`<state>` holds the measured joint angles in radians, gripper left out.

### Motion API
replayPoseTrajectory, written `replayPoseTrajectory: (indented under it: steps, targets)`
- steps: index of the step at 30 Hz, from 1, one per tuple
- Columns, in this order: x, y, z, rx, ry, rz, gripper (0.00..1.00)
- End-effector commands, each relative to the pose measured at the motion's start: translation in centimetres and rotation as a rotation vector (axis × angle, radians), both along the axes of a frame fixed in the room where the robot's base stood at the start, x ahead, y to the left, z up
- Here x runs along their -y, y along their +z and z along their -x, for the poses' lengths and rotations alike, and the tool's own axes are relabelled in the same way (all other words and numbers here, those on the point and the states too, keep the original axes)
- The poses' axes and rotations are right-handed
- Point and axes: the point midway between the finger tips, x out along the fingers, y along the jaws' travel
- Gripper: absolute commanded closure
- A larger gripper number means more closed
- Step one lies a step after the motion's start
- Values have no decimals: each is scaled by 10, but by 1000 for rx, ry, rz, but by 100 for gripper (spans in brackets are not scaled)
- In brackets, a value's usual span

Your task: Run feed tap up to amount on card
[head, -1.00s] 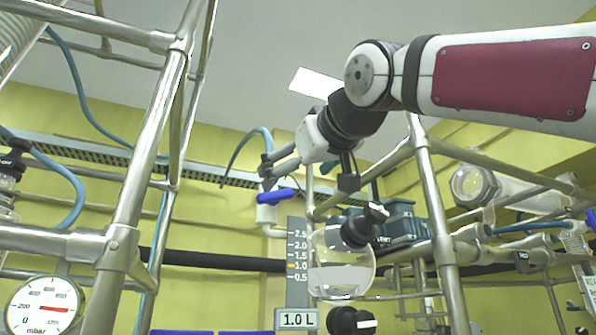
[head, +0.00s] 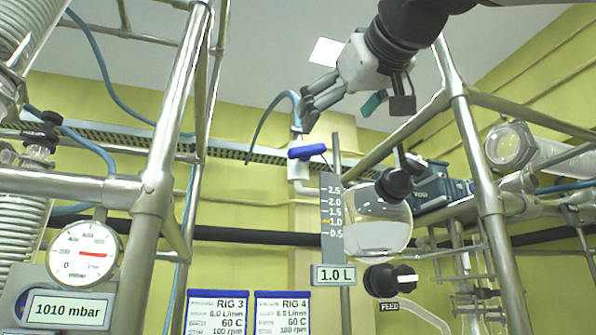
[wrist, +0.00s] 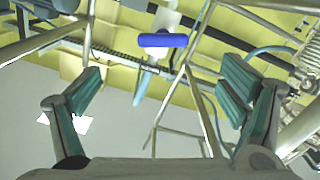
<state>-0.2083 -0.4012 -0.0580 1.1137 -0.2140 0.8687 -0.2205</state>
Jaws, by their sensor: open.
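A round glass vessel (head: 378,235) holds clear liquid near the yellow 1.0 mark of the grey scale (head: 331,200). The readout below (head: 335,275) says 1.0 L. A black knob (head: 388,280) sits above a FEED label (head: 389,306).
Two cards, RIG 3 (head: 217,312) and RIG 4 (head: 283,312), show 6.0 L/min, 60 C and 100 rpm. A gauge (head: 84,252) and a 1010 mbar display (head: 67,310) are at left. Steel frame tubes (head: 165,150) stand on both sides. A blue hose (head: 268,118) hangs near the tap.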

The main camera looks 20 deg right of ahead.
Motion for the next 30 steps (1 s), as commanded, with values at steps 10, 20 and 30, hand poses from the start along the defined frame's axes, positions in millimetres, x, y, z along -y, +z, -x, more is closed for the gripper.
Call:
replayPoseTrajectory:
  steps: [10,20,30]
  targets:
    - [-5,1,-12,0,9,8,10]
    - [-5,1,-74,-1,8,8,10]
    - [-5,1,-124,1,8,8,10]
